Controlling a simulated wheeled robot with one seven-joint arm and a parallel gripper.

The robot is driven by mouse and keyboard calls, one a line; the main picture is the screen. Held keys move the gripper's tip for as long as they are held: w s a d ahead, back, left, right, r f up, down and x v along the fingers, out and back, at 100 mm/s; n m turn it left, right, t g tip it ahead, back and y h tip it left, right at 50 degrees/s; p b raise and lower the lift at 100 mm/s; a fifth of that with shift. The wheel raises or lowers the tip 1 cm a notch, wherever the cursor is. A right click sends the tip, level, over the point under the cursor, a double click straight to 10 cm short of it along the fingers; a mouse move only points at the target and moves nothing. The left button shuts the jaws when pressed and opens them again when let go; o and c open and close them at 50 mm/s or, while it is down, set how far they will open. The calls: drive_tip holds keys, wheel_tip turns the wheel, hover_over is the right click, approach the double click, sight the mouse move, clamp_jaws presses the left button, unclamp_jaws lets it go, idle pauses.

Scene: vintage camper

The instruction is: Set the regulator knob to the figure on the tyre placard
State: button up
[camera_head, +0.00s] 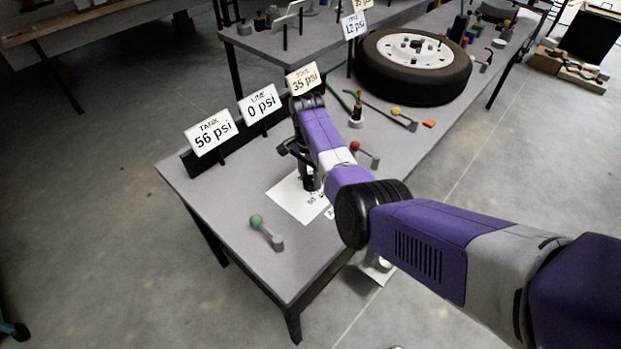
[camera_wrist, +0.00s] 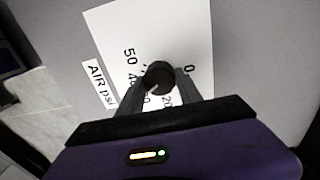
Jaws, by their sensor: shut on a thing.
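The regulator knob (camera_wrist: 160,77) is black and round, on a white dial sheet (camera_wrist: 185,35) marked AIR psi. Figures 50, 40, 20 and 0 show around it; others are covered by my gripper. A pale mark on the knob points toward the lower left in the wrist view. My gripper (camera_wrist: 160,88) is shut on the knob, one finger on each side. In the head view my gripper (camera_head: 308,182) stands over the dial sheet (camera_head: 290,196) and hides the knob. A placard (camera_head: 303,79) reads 35 psi; its small top word is unclear. Another placard (camera_head: 354,25) reads 12 psi.
The TANK placard (camera_head: 211,132) reads 56 psi and the LINE placard (camera_head: 260,103) reads 0 psi. A green-knobbed lever (camera_head: 266,232), red-knobbed lever (camera_head: 364,153) and yellow-knobbed lever (camera_head: 403,117) are on the grey bench (camera_head: 215,215). A tyre (camera_head: 385,82) lies farther back.

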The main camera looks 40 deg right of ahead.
sight(310, 178)
drive_tip(key=shift+m, duration=1)
drive_tip(key=o, duration=1.4)
drive_tip(key=shift+w+r+b, duration=0.2)
drive_tip(key=shift+r+b, duration=0.2)
drive_tip(key=shift+r, duration=3.55)
